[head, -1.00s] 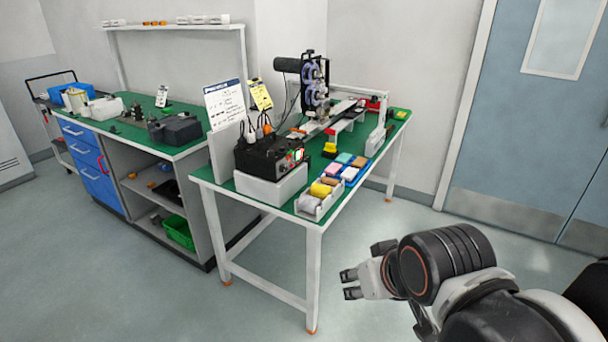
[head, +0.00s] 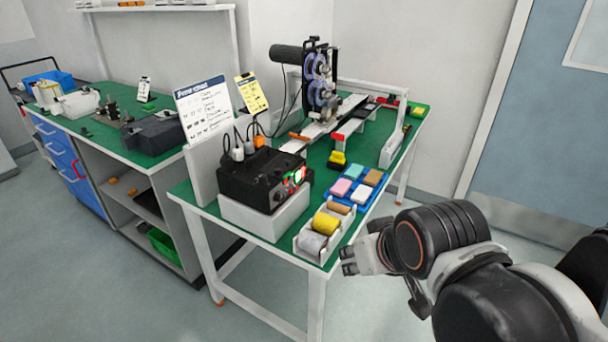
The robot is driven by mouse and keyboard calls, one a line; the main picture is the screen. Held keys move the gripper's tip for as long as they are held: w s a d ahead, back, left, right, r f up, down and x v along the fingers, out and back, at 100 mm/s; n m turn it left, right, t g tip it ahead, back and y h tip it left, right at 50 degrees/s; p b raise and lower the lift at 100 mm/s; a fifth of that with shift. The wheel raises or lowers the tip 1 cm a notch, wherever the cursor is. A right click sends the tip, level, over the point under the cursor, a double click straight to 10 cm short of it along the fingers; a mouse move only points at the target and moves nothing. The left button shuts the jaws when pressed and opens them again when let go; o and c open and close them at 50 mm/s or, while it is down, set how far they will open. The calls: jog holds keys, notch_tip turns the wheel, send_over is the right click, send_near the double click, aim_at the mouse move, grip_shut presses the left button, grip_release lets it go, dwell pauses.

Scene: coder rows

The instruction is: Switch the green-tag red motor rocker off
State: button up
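A black control box (head: 262,178) sits on a white block (head: 266,213) near the front left corner of the green-topped bench. Its right-hand face carries small red and green parts (head: 294,177); the rocker and its tag are too small to tell apart, and I cannot read the switch position. My gripper (head: 350,261) is in front of the bench's right side, below and to the right of the box, well apart from it. Its two dark fingertips are spaced apart with nothing between them.
A white tray of spools (head: 322,259) stands at the bench's near edge, beside a blue tray of coloured blocks (head: 334,192). A coding machine (head: 318,85) stands behind. Two signs (head: 203,109) rise behind the box. Floor is open in front of the bench.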

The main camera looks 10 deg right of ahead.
grip_shut()
dwell(1.0)
